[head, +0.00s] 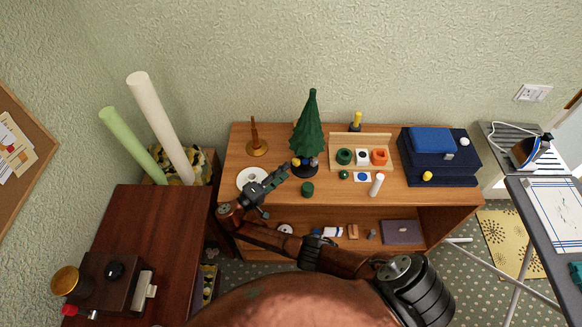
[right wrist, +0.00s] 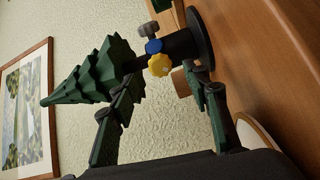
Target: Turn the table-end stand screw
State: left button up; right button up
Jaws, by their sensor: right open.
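A small green Christmas tree (head: 309,128) stands upright in a dark round stand (head: 305,171) on the wooden shelf unit. In the right wrist view the tree (right wrist: 92,78) lies sideways and its stand (right wrist: 181,46) shows a yellow screw (right wrist: 160,65), a blue screw (right wrist: 153,46) and a grey screw (right wrist: 149,30). I cannot tell for certain which is the table-end one. My right gripper (head: 284,176) is open just left of the stand, and its fingers (right wrist: 160,84) spread either side of the yellow screw, without a visible grip. My left gripper is out of view.
A white plate (head: 252,179) lies below my right gripper. A wooden spindle (head: 256,143) stands at the back left. A dark green cylinder (head: 307,189) stands in front of the tree, and a wooden rack (head: 361,141) and blue boxes (head: 436,160) are to the right.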

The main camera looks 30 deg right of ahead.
jog(key=v, duration=0.6)
jog(key=shift+a, duration=0.3)
